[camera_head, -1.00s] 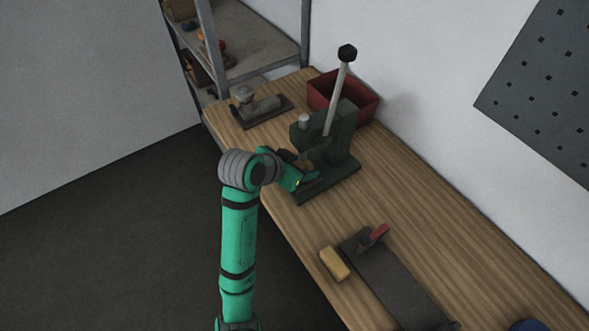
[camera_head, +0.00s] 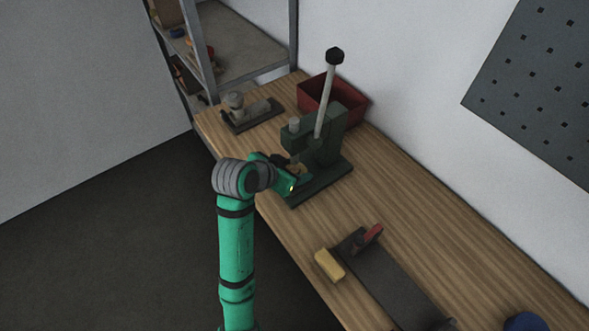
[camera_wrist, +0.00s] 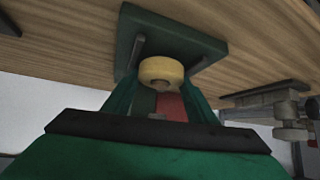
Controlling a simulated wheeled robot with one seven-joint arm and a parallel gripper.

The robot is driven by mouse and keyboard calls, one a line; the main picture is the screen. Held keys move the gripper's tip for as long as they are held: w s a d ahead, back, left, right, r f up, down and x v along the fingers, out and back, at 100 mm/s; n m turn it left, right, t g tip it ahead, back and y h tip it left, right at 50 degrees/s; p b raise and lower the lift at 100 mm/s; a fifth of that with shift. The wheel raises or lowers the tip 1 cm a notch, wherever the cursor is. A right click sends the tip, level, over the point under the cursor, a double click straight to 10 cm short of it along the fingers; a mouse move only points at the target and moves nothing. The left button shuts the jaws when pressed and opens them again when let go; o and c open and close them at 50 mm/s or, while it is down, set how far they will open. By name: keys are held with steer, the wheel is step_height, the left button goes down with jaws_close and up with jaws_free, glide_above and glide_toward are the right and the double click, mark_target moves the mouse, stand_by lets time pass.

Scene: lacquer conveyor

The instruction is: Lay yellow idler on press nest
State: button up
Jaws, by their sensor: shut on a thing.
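The yellow idler (camera_wrist: 162,71) is a short round roller, held between the fingertips of my gripper (camera_wrist: 168,62) in the wrist view. Beyond it is the dark green base plate (camera_wrist: 205,48) of the press. In the head view, the green press (camera_head: 322,140) with its long lever stands on the bench, and my gripper (camera_head: 298,178) is at its front side, low beside the base. The press nest is not clearly distinguishable. I cannot tell whether the idler touches the press.
A red bin (camera_head: 350,104) stands behind the press. A grey metal device (camera_head: 248,112) sits at the bench's far end. Nearer are a yellow block (camera_head: 329,266) and a dark plate with a red part (camera_head: 371,234). Bare bench (camera_head: 400,225) lies between.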

steer(key=shift+s+a+f, duration=0.1)
steer(key=shift+s+f, duration=0.15)
steer(key=shift+f, duration=0.6)
steer(key=o, duration=1.3)
steer(key=shift+c, duration=0.2)
steer(key=shift+o, duration=0.3)
steer(key=shift+w, duration=0.1)
steer(key=shift+s+a+r, duration=0.25)
steer(key=shift+s+r, duration=0.05)
steer(key=shift+r, duration=0.1)
steer(key=v, duration=1)
steer(key=shift+w+r, duration=0.2)
steer(key=shift+r, duration=0.4)
